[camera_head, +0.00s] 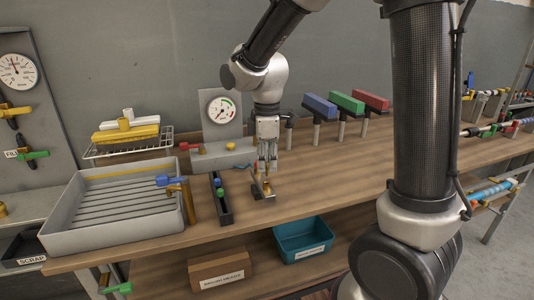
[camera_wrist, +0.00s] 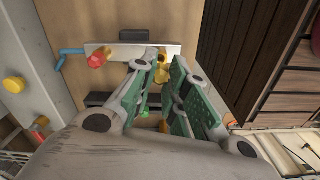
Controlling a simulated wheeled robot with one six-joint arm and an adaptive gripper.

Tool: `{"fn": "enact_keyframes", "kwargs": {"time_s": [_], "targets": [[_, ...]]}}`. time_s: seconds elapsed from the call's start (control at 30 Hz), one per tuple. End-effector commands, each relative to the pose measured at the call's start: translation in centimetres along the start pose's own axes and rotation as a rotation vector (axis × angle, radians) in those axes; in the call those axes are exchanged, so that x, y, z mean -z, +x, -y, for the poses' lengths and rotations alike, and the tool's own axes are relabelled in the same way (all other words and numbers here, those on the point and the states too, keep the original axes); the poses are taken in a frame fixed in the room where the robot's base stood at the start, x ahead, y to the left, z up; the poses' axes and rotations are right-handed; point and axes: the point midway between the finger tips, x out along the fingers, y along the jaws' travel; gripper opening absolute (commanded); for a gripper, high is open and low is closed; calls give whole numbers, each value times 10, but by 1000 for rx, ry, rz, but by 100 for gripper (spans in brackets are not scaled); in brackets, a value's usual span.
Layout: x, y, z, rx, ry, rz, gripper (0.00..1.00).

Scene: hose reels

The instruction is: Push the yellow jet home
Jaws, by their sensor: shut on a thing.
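The yellow jet (camera_wrist: 164,72) shows as a small brass-yellow piece between the fingertips of my gripper (camera_wrist: 166,60) in the wrist view. The gripper is shut on it, and the fingers hide part of it. The jet is over one end of a pale metal bar (camera_wrist: 120,52), which has a red knob (camera_wrist: 97,60) at its other end. In the head view my gripper (camera_head: 265,178) points down, low over the bench, at a small metal fitting (camera_head: 260,190). I cannot tell how far the jet is seated.
A dark narrow rack (camera_head: 226,215) with coloured pieces stands just left of my gripper. Behind it is a gauge stand (camera_head: 222,128). A grey ribbed tray (camera_head: 75,240) is further left. Red, green and blue blocks (camera_head: 346,102) stand at the back right. The front right bench is clear.

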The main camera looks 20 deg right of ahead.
Motion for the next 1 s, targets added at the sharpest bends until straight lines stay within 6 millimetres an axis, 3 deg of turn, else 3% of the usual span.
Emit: {"fn": "enact_keyframes", "kwargs": {"time_s": [0.23, 1.0], "targets": [[0, 12, 0, 2, -1, 2, 3], [0, 12, 0, 1, -1, 2, 3]]}}
